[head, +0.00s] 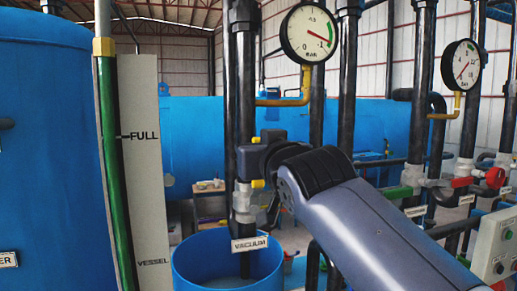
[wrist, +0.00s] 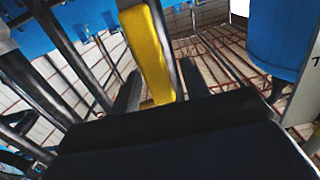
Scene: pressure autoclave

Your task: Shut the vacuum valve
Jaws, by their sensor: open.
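The vacuum valve (head: 243,194) sits on a dark vertical pipe, above a white label (head: 250,243) reading VACUUM. Small patches of its yellow handle (head: 258,184) show beside my gripper (head: 262,160), which hides most of it along with my arm. In the wrist view the yellow handle (wrist: 148,55) stands as a long bar between the two dark fingers of my gripper (wrist: 160,88). The fingers are open, with the bar between them. Whether either finger touches it I cannot tell. The handle's angle to the pipe is unclear in the head view.
A pressure gauge (head: 309,34) hangs above right on a brass arm. A blue open drum (head: 228,262) stands below the pipe. A level board (head: 140,170) is to the left. Other pipes with a green handle (head: 396,192) and red handles (head: 462,182) stand to the right.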

